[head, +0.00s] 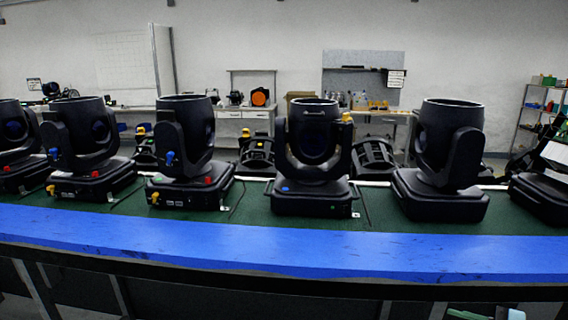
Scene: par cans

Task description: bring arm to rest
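Neither of my grippers shows clearly in the head view. Several black moving-head lamps stand upright in a row on the green table top (375,208). One lamp (315,150) is near the middle with a blue connector on its base, another (185,150) is left of it with blue, red and yellow connectors. A further lamp (80,150) stands farther left, and one (447,155) to the right. A pale green piece (468,314) and a dark shape are cut off at the bottom right edge; I cannot tell what they are.
The table's blue front edge (250,247) runs across the whole view and is clear. More black fixtures (372,155) stand behind the row. A workbench (240,115) is at the back wall, a shelf rack (535,115) at the right, a whiteboard (125,60) at the left.

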